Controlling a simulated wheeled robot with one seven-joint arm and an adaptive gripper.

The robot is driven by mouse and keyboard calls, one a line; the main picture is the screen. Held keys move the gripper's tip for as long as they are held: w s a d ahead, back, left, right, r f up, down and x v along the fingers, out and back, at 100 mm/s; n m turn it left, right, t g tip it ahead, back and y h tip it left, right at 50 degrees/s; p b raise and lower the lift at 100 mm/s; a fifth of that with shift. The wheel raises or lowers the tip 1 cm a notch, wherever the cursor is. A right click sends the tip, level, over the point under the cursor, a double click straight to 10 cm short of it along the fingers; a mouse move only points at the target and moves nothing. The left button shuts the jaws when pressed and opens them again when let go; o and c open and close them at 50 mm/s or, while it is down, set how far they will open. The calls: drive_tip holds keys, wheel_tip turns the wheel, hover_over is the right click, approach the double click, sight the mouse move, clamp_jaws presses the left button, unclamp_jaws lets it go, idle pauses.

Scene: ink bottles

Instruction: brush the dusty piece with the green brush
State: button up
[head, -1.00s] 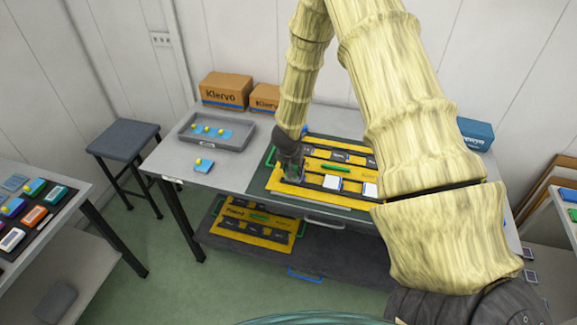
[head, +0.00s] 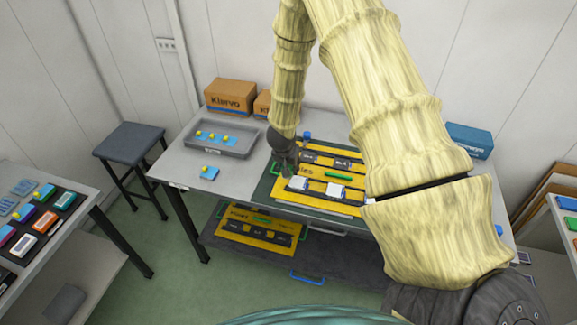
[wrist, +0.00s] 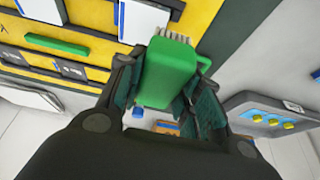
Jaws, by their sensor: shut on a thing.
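My gripper (head: 285,160) is over the left end of the yellow-and-black board (head: 322,201). In the wrist view its fingers (wrist: 165,95) are shut on the green brush (wrist: 168,75). The brush's pale bristles point toward the board, beside a white-topped piece (wrist: 143,20); I cannot tell whether they touch it. Another white-topped piece (wrist: 42,8) lies farther left in the wrist view. White-topped pieces also show in the head view, at the board's left front (head: 298,183) and farther right (head: 336,190). Which piece is dusty is too small to tell.
A grey tray (head: 243,152) with blue, yellow-knobbed pieces stands left of the board. Cardboard boxes (head: 228,96) stand behind, and a blue box (head: 468,140) at right. Another yellow board (head: 262,233) lies on the lower shelf.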

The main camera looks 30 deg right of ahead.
drive_tip(key=shift+w+r+p, duration=0.1)
drive_tip(key=shift+r+p, duration=0.55)
drive_tip(key=shift+r, duration=0.3)
drive_tip(key=shift+d+r, duration=0.15)
drive_tip(key=shift+r, duration=0.9)
